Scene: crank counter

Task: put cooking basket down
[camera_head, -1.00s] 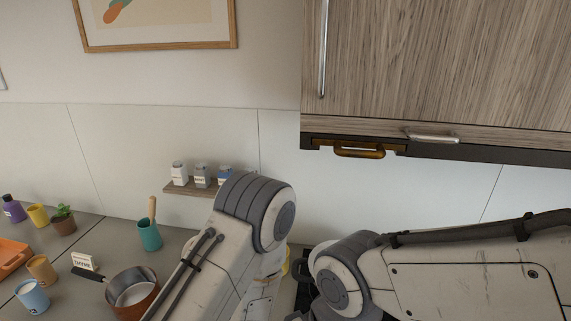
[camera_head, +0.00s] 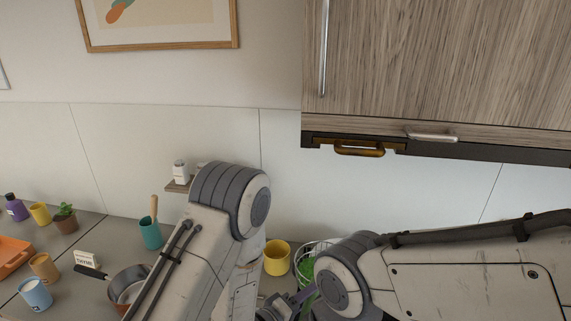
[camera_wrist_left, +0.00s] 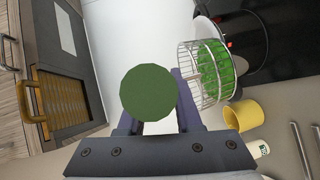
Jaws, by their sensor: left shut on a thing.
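The cooking basket (camera_head: 303,262), a wire basket with green contents, is partly hidden behind my right arm in the head view. In the left wrist view the basket (camera_wrist_left: 207,72) is just right of my left gripper (camera_wrist_left: 160,90), its wire side close to a purple finger. A dark green disc (camera_wrist_left: 148,93) covers the space between the fingers; it looks like the end of the basket's handle. My left gripper (camera_head: 288,304) is shut on it, low in the head view. My right gripper does not show.
A yellow cup (camera_head: 277,258) stands left of the basket; it also shows in the wrist view (camera_wrist_left: 243,116). A saucepan (camera_head: 127,283), a teal utensil pot (camera_head: 150,235) and a blue cup (camera_head: 35,295) are farther left. A wooden cabinet (camera_head: 440,70) hangs above right.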

